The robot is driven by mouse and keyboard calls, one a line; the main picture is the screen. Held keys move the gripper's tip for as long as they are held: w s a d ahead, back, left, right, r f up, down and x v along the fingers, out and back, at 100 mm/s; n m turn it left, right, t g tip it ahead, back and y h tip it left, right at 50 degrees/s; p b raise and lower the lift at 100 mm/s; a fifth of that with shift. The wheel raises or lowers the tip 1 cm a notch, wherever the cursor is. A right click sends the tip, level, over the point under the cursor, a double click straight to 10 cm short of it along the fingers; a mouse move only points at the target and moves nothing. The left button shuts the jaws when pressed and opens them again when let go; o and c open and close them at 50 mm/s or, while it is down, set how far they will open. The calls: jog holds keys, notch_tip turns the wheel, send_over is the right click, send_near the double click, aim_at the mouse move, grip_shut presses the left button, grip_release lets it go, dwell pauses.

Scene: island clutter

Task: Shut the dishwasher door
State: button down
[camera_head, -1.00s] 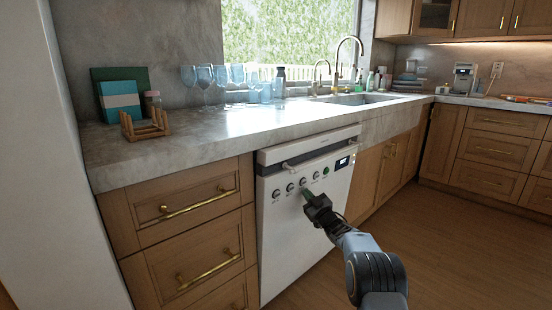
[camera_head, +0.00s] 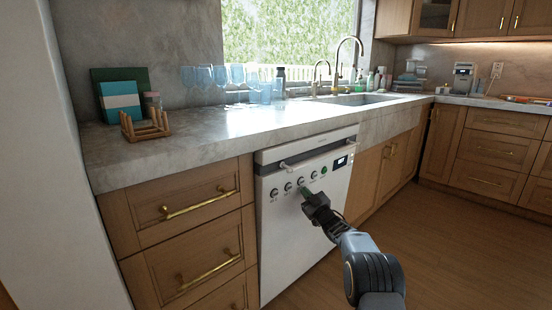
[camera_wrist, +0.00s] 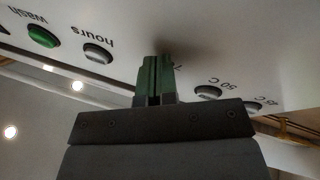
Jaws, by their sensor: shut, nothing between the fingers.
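The white dishwasher (camera_head: 300,240) stands under the counter, between wooden drawers and cabinets. Its door is upright and looks flush or nearly flush with the cabinet fronts. A bar handle (camera_head: 318,150) runs along its top, with a row of knobs and a small dark display (camera_head: 340,162) below. My gripper (camera_head: 305,193) is shut and empty, its green fingertips at the panel among the knobs. In the wrist view the shut fingertips (camera_wrist: 155,75) are against or very near the white panel (camera_wrist: 215,50), hiding part of it. I cannot tell whether they touch.
Wooden drawers (camera_head: 190,232) with brass handles are left of the dishwasher. The stone counter (camera_head: 215,130) above holds glasses, a wooden rack (camera_head: 145,128), books and a sink (camera_head: 360,99). The wooden floor (camera_head: 450,245) to the right is clear.

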jog(key=shift+s+d+f+b, duration=0.65)
jog(key=shift+s+d+f, duration=0.65)
jog(key=shift+s+f, duration=0.2)
